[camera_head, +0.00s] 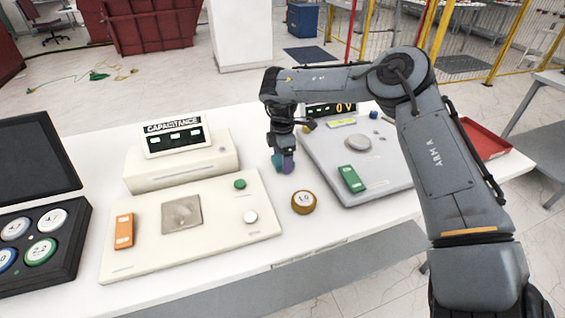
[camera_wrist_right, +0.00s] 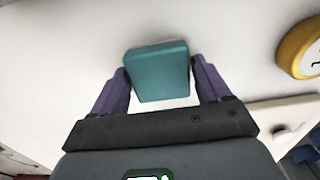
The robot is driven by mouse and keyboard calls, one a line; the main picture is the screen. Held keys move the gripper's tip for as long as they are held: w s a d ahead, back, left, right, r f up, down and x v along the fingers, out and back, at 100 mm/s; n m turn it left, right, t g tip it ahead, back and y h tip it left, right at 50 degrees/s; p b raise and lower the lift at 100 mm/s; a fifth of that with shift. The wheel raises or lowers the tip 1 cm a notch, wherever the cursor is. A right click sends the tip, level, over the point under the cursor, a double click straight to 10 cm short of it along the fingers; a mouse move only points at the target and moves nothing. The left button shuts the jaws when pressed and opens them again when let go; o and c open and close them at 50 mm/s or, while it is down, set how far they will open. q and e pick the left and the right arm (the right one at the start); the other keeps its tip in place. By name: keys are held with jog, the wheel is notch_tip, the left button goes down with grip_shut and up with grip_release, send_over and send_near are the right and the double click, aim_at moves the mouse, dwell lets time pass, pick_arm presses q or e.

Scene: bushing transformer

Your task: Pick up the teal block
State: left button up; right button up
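The teal block (camera_head: 277,160) is at my right gripper (camera_head: 283,162), above or on the white table between the two instrument panels. In the right wrist view the teal block (camera_wrist_right: 157,72) sits between the two purple fingers of the right gripper (camera_wrist_right: 158,75), which lie against its sides. The gripper looks shut on it. Whether the block touches the table is hard to tell. In the head view a purple finger partly hides it. My left gripper is not in view.
A round brown-yellow "1.5" piece (camera_head: 303,202) lies just in front. The cream capacitance panel (camera_head: 225,232) is to the left and a grey panel (camera_head: 385,188) to the right. A black case (camera_head: 70,268) of round pieces is far left. A red tray (camera_head: 484,138) is at right.

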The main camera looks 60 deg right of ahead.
jog(key=c, duration=0.7)
jog(key=shift+c, duration=0.2)
notch_tip(320, 180, up, 9)
jog(key=p, duration=0.2)
jog(key=shift+p, duration=0.3)
jog(key=shift+r, duration=0.5)
jog(key=o, duration=0.5)
jog(key=shift+c, duration=0.2)
jog(key=c, duration=0.3)
